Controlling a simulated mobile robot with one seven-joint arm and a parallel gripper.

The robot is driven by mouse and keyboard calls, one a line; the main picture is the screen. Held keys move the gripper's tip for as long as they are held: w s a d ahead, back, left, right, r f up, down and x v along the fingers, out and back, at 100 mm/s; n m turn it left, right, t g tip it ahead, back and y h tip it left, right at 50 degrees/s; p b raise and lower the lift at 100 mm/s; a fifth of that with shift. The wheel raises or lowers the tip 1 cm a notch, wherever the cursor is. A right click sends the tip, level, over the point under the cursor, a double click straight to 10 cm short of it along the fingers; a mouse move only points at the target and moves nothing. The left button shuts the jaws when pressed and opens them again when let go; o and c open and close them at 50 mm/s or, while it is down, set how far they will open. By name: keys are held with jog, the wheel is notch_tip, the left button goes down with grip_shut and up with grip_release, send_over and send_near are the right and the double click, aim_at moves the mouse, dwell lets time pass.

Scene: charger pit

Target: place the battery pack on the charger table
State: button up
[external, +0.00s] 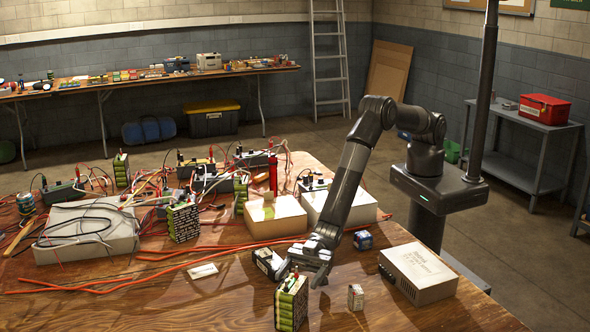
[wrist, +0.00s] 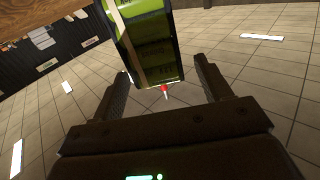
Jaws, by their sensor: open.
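A green battery pack (external: 291,304) in a dark frame, with a red tip on top, stands upright at the front of the wooden charger table (external: 190,303). My gripper (external: 304,270) is low over the table, right beside this pack's top. In the wrist view a green pack (wrist: 150,42) reaches between the two fingers of my gripper (wrist: 160,68), its red tip toward the palm. The fingers are apart, with a gap showing on the right side; contact on the left is unclear. Other green packs stand further back, one being the large pack (external: 183,222).
A beige box (external: 418,272) and a small carton (external: 356,297) stand right of my gripper. A blue can (external: 362,240) lies behind. White boxes (external: 275,217), chargers and tangled cables crowd the back. Red cables (external: 110,287) cross the left; the front left is mostly bare.

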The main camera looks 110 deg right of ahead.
aim_at(284, 298)
jog(key=shift+x, duration=2.25)
jog(key=shift+c, duration=0.4)
grip_shut()
jog(key=shift+r, duration=0.25)
